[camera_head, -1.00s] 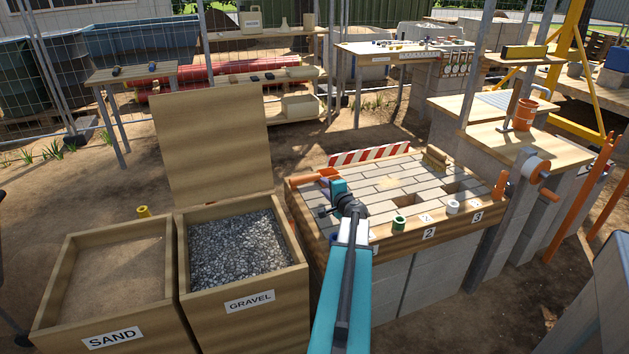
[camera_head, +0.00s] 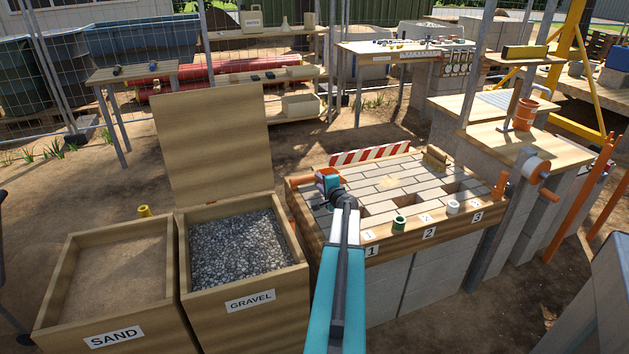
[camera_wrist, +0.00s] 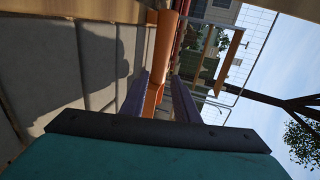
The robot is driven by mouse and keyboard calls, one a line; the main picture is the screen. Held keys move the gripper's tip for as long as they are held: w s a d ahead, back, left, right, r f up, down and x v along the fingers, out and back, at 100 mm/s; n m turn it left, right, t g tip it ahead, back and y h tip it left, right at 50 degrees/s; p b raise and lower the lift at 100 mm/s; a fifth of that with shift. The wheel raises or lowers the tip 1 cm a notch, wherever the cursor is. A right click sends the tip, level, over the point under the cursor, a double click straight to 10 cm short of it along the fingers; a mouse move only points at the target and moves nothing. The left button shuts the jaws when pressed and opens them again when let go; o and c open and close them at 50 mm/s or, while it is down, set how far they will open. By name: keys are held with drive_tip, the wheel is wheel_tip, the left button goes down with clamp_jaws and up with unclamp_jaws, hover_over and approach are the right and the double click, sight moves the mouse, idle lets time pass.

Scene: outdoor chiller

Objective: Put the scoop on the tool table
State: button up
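The scoop's orange handle (camera_head: 301,181) shows at the far left corner of the paver-topped bench (camera_head: 385,190); the rest of the scoop is mostly hidden by my gripper. My teal gripper (camera_head: 328,178) is down at that corner, over the scoop. In the wrist view an orange handle (camera_wrist: 156,92) lies between my two dark fingers (camera_wrist: 160,97), close to the left one, with a narrow gap seeming to show by the right one. A light-topped table with small tools (camera_head: 400,58), seemingly the tool table, stands behind the bench.
An open gravel box (camera_head: 240,250) with a raised lid (camera_head: 212,140) and a sand box (camera_head: 110,270) stand left of the bench. A red-and-white striped board (camera_head: 370,154) edges the bench's back. Green (camera_head: 399,223) and white (camera_head: 453,207) cups line its front.

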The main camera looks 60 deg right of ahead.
sight(316, 179)
drive_tip(key=shift+p+x, duration=0.5)
drive_tip(key=shift+x, duration=2.15)
drive_tip(key=shift+s, duration=0.1)
clamp_jaws()
drive_tip(key=shift+r, duration=0.8)
wheel_tip(316, 179, up, 2)
drive_tip(key=shift+r, duration=0.1)
drive_tip(key=f+v, duration=0.1)
drive_tip(key=v, duration=0.4)
drive_tip(key=f+b+v, duration=0.1)
drive_tip(key=v, duration=0.4)
drive_tip(key=f+b+v, duration=0.1)
drive_tip(key=v, duration=0.4)
drive_tip(key=shift+s+a+r, duration=0.1)
drive_tip(key=shift+s+a, duration=0.35)
drive_tip(key=shift+s, duration=0.15)
